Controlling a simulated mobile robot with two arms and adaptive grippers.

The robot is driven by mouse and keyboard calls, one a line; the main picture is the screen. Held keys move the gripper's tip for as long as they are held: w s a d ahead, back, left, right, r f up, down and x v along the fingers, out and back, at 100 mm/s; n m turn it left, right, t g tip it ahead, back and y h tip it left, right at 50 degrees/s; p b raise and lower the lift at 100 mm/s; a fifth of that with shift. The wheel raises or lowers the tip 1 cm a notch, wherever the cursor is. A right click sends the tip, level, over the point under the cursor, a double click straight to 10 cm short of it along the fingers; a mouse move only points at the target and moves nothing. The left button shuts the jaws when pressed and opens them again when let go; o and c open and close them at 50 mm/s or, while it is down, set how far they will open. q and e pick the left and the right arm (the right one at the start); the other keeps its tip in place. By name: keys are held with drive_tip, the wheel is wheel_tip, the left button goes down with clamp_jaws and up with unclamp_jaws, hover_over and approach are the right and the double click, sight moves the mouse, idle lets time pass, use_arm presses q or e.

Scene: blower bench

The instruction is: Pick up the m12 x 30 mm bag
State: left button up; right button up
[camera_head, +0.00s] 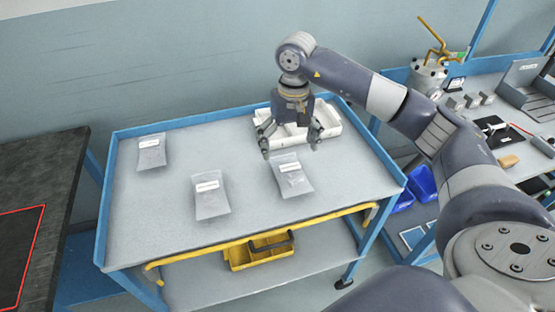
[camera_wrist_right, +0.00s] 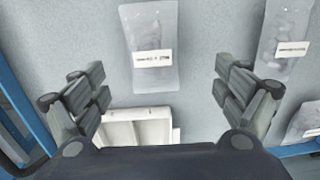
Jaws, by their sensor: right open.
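Three clear plastic bags with white labels lie apart on the grey top of a blue cart: the left bag (camera_head: 151,152), the middle bag (camera_head: 210,196) and the right bag (camera_head: 292,178). The label print is too small to read, so I cannot tell which is the m12 x 30 mm bag. My right gripper (camera_head: 290,151) is open and empty, above the cart beside the right bag, at its far end. In the right wrist view one bag (camera_wrist_right: 151,25) shows between and beyond the open fingers. My left gripper is out of view.
A white divided tray (camera_head: 330,124) stands at the cart's back right, partly behind my gripper. A yellow bin (camera_head: 262,255) is on the lower shelf. A dark table (camera_head: 45,190) stands left. A bench with tools (camera_head: 500,130) stands right. The cart top's front is clear.

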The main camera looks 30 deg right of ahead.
sight(291, 169)
drive_tip(key=shift+s+d+f, duration=0.15)
drive_tip(key=shift+d+f, duration=0.25)
drive_tip(key=shift+d, duration=0.15)
drive_tip(key=f, duration=0.1)
drive_tip(key=f+p, duration=0.1)
drive_tip(key=f, duration=0.1)
drive_tip(key=shift+s+f, duration=0.3)
drive_tip(key=shift+f, duration=0.1)
drive_tip(key=shift+w+a+f+p, duration=0.1)
drive_tip(key=shift+f+p, duration=0.3)
wheel_tip(291, 169, down, 4)
drive_tip(key=shift+w+a+r+p, duration=0.15)
drive_tip(key=shift+r+p, duration=0.1)
drive_tip(key=shift+p, duration=0.55)
drive_tip(key=shift+f, duration=0.35)
drive_tip(key=shift+w+f, duration=0.1)
drive_tip(key=shift+f, duration=0.05)
drive_tip(key=c, duration=1.3)
drive_tip(key=shift+c, duration=0.9)
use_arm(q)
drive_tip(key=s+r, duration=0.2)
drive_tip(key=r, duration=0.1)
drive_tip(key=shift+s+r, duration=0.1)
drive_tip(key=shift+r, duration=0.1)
